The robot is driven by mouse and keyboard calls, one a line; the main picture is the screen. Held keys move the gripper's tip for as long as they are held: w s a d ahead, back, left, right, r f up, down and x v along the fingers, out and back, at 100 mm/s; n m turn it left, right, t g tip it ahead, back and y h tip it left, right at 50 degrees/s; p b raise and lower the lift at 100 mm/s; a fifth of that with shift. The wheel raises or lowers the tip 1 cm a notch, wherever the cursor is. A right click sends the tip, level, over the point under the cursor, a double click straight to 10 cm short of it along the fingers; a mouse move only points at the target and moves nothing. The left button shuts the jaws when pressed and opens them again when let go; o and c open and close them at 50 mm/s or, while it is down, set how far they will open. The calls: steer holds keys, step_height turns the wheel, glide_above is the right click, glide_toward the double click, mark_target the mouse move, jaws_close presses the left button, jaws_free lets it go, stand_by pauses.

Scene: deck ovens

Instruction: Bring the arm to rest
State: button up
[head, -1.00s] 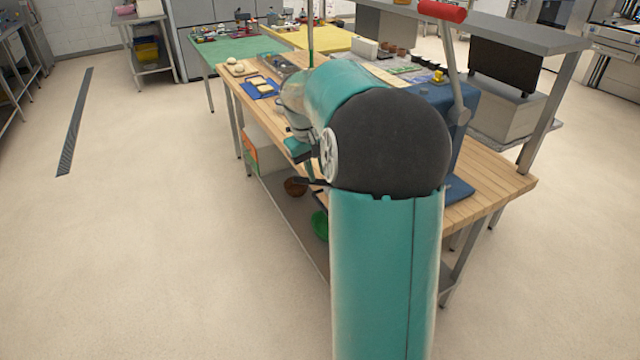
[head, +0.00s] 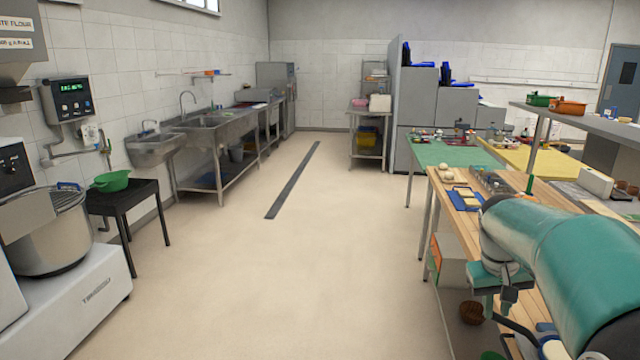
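My arm (head: 565,262) shows as a thick teal link at the lower right, reaching over the wooden bench (head: 458,208). At its far end a teal bracket and dark parts hang beside the bench's left edge. My gripper (head: 508,300) seems to be among these dark parts, small and partly covered by the arm. I cannot make out its fingers or whether it holds anything.
A wide clear floor lies left of the bench. A mixer with a steel bowl (head: 45,240) and a black stool (head: 125,208) with a green bowl (head: 110,181) stand at left. A steel sink (head: 210,120) lines the wall. A green table (head: 455,154) stands beyond the bench.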

steer(key=s+a+n+t+y, duration=0.1)
steer(key=s+a+t, duration=0.1)
steer(key=s+a, duration=0.6)
steer(key=s+a+n+t+y, duration=0.1)
steer(key=s+a+t, duration=0.2)
steer(key=s+a, duration=0.6)
steer(key=a, duration=0.6)
steer(key=shift+s+r, duration=0.2)
steer(key=shift+s, duration=0.1)
steer(key=shift+d, duration=0.15)
